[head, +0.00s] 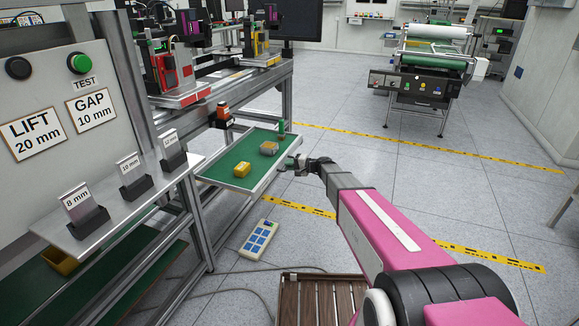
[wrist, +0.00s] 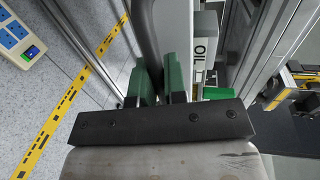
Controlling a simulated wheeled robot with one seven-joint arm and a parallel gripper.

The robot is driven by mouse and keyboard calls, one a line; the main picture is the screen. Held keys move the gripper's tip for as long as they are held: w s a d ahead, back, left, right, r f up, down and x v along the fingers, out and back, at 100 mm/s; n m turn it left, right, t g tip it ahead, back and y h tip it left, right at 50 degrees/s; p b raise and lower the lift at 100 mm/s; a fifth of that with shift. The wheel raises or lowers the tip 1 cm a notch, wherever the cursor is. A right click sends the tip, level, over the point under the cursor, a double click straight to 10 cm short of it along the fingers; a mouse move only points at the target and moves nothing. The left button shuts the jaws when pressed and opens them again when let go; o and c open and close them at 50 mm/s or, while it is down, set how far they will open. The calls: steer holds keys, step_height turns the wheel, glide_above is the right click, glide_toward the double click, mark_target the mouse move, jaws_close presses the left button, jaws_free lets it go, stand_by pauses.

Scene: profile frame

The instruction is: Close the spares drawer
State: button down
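The spares drawer (head: 215,165) stands pulled out from under the bench, a shallow metal tray with a green liner. My gripper (head: 291,164) is at the drawer's front edge in the head view. In the wrist view its two green fingers (wrist: 160,84) stand either side of a dark bar (wrist: 147,40), which looks like the drawer handle. The gap between the fingers is narrow and the bar appears to fill it.
Left of the drawer are a bench post and a shelf (head: 120,205) with labelled gauge blocks. A power strip (head: 259,240) and a cable lie on the floor below. A slatted wooden crate or pallet (head: 318,300) is near my base. Open floor lies to the right.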

mark_target(241, 154)
steer(key=shift+a, duration=0.1)
steer(key=r+x, duration=0.1)
steer(key=x, duration=0.7)
steer(key=r+x, duration=0.2)
steer(key=x, duration=0.7)
steer(key=a+r+x, duration=0.1)
steer(key=r+x, duration=0.1)
steer(key=x, duration=0.7)
steer(key=shift+w+a+r, duration=0.15)
steer(key=shift+w+r, duration=0.05)
steer(key=c, duration=1.2)
jaws_free()
steer(key=v, duration=1.1)
